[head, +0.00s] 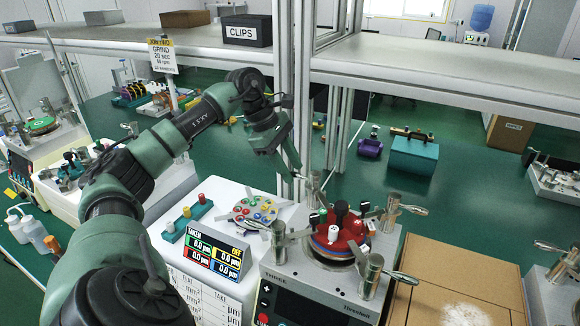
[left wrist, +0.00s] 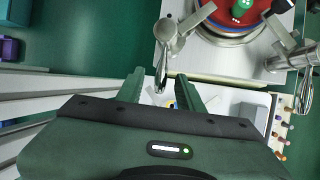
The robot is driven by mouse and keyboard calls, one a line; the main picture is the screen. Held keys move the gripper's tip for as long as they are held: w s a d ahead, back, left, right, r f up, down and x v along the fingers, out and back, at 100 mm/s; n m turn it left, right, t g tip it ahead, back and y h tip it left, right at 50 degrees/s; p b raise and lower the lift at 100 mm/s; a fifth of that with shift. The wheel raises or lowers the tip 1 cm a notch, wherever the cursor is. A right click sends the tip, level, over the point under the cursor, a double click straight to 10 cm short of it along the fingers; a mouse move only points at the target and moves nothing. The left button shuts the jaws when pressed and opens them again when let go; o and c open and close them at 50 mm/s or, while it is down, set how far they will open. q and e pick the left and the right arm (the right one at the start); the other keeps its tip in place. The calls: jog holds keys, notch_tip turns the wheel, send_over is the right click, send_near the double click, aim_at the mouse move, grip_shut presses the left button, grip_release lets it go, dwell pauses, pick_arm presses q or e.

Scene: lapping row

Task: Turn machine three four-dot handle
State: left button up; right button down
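Machine three (head: 315,290), with "THREE" on its front, has a red-topped round lap plate (head: 340,236) in the middle. Metal posts with lever handles stand around it: back left (head: 311,183), back right (head: 390,212), front left (head: 278,242) and front right (head: 371,275). I cannot make out dot marks on the handles. My left gripper (head: 297,172) is at the back-left post. In the left wrist view, its two green fingers (left wrist: 160,88) are apart, with a metal lever (left wrist: 161,72) from a post (left wrist: 169,33) reaching toward the gap between them. Contact cannot be told.
A shelf upright (head: 289,90) stands close behind my left gripper. A display (head: 213,252) and a tray of coloured pieces (head: 254,210) are left of the machine. A cardboard box (head: 455,285) is on its right.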

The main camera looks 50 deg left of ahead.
pick_arm(q)
jog(key=v, duration=0.7)
jog(key=shift+r+b, duration=0.3)
jog(key=shift+s+a, duration=0.15)
